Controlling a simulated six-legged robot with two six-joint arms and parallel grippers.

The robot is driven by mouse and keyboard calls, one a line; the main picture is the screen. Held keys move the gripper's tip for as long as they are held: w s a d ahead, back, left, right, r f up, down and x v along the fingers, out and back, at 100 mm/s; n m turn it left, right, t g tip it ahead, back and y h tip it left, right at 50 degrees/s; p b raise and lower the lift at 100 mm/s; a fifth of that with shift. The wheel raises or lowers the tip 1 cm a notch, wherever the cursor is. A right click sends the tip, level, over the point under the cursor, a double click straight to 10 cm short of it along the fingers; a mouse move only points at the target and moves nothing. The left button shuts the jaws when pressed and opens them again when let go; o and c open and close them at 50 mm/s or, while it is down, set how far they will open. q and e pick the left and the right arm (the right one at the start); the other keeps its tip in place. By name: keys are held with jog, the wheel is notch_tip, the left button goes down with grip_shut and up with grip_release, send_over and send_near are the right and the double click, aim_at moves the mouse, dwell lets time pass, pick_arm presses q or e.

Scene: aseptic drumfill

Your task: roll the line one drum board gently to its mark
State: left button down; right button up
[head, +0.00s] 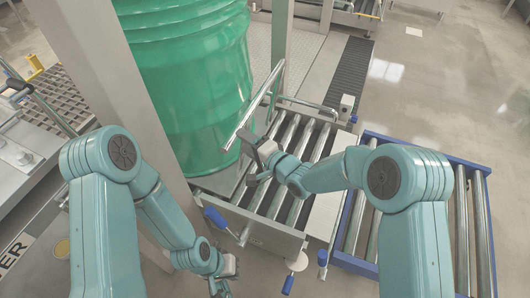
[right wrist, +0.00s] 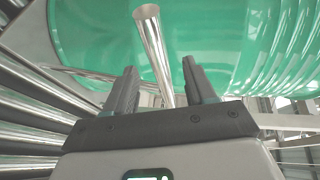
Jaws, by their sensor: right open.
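A large green ribbed drum (head: 195,80) stands upright behind the roller section (head: 288,140), left of centre in the head view. It fills the background of the right wrist view (right wrist: 230,45). A slanted bright steel bar (head: 256,105) rises beside the drum's right side. In the right wrist view the bar (right wrist: 155,55) runs between the open, apart fingers. I cannot tell which part is the drum board, and I see no clear mark. My left gripper (head: 226,272) hangs low at the bottom, its fingers unclear.
Blue-handled levers (head: 218,220) stick out at the roller section's front. A blue-framed roller conveyor (head: 484,225) stands to the right. A grey post (head: 110,70) stands left of the drum. Open floor (head: 440,90) lies at the upper right.

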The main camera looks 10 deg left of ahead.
jog(key=p+v, duration=0.1)
jog(key=v, duration=0.6)
dwell(0.5)
jog(key=shift+s, duration=0.1)
